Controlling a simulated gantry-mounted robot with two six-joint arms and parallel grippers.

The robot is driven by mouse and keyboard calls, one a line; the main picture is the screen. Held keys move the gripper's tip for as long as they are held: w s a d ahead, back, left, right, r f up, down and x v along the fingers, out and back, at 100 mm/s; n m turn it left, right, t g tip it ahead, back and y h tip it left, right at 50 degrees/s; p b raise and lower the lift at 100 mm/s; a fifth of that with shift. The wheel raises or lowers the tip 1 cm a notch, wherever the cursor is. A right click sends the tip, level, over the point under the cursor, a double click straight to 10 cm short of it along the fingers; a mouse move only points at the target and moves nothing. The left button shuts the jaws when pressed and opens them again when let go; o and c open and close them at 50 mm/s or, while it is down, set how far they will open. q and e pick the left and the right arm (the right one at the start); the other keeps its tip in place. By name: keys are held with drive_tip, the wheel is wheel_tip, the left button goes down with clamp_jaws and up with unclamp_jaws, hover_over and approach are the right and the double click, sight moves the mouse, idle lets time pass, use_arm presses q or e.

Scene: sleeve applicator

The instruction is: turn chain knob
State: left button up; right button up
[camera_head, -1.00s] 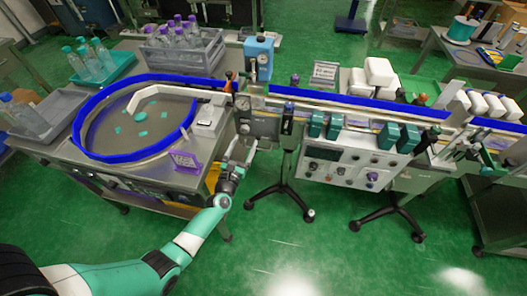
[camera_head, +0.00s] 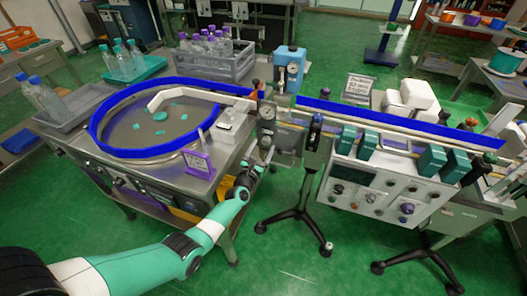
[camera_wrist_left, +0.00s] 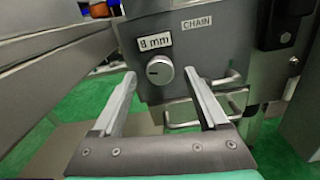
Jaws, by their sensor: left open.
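The chain knob (camera_wrist_left: 160,70) is a round grey knob with a dark slot on a grey panel. A "CHAIN" label (camera_wrist_left: 198,22) is above it to the right, and an "8 mm" label (camera_wrist_left: 154,41) is just above it. In the left wrist view my left gripper (camera_wrist_left: 160,82) is open, with one finger on each side of the knob in the picture. I cannot tell whether the fingers touch it. In the head view my left gripper (camera_head: 257,160) reaches the machine below the pressure gauge, and the knob cannot be made out there. My right gripper is not in view.
A round table with a blue rim (camera_head: 150,154) stands left of the arm. A purple sign (camera_head: 199,163) is on its near edge. A blue-edged conveyor (camera_head: 400,122) runs right, above a white control panel (camera_head: 385,195). Metal handles (camera_wrist_left: 205,105) sit right of the knob.

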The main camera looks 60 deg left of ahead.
use_arm(q)
drive_tip(key=shift+w+a, duration=0.4)
drive_tip(key=shift+w, duration=0.05)
clamp_jaws()
drive_tip(key=shift+m, duration=0.5)
